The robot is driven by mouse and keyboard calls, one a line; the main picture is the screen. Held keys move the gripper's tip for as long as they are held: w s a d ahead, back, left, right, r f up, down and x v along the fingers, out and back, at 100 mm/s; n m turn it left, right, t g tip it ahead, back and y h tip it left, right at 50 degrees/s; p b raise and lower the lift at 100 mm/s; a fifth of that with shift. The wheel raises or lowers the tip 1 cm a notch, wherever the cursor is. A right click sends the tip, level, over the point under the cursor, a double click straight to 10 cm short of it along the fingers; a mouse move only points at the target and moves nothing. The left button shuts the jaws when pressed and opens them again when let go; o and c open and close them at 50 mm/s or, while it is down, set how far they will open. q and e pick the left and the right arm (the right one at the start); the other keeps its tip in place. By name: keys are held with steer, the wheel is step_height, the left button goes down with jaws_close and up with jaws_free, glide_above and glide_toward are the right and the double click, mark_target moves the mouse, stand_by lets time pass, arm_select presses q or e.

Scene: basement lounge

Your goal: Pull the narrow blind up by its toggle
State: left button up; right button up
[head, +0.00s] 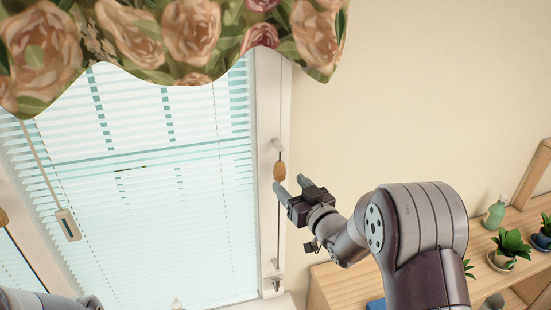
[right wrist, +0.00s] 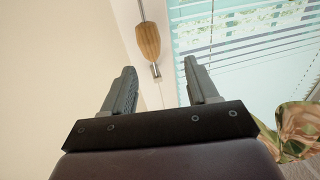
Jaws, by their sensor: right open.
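A wooden toggle (head: 279,171) hangs on a cord against the white window frame, right of a white slatted blind (head: 170,200). It also shows in the right wrist view (right wrist: 148,42), with a metal tip below. My right gripper (head: 289,186) is open and empty, just below and right of the toggle in the head view. In the right wrist view its two fingers (right wrist: 159,66) stand apart, with the toggle ahead between their lines; no contact shows. Another wooden toggle (head: 3,217) is cut by the left edge. Which blind is the narrow one, I cannot tell.
A flowered valance (head: 180,40) hangs over the window top. A grey tag (head: 67,225) hangs on a rod at left. Metal fittings (head: 277,265) sit low on the frame. A wooden shelf (head: 345,285) with potted plants (head: 511,245) stands at right. Bare wall lies between.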

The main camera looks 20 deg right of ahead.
mark_target(285, 171)
steer(key=w+p, duration=0.1)
steer(key=w, duration=0.1)
steer(key=w+p, duration=0.1)
steer(key=w, duration=0.5)
steer(key=shift+w+d+f+p, duration=0.15)
steer(key=shift+f+p, duration=0.15)
steer(key=shift+p, duration=0.1)
steer(key=shift+w+a, duration=0.1)
steer(key=shift+a, duration=0.15)
steer(key=shift+a+r, duration=0.15)
steer(key=shift+a, duration=0.3)
steer(key=shift+w+d, duration=0.15)
steer(key=shift+w, duration=0.1)
steer(key=shift+d+f, duration=0.15)
steer(key=shift+f, duration=0.05)
steer(key=c, duration=0.5)
arm_select(q)
steer(key=r, duration=0.2)
steer(key=d+r, duration=0.1)
steer(key=shift+w+d+r, duration=0.1)
steer(key=shift+w+r, duration=0.3)
arm_select(e)
jaws_close()
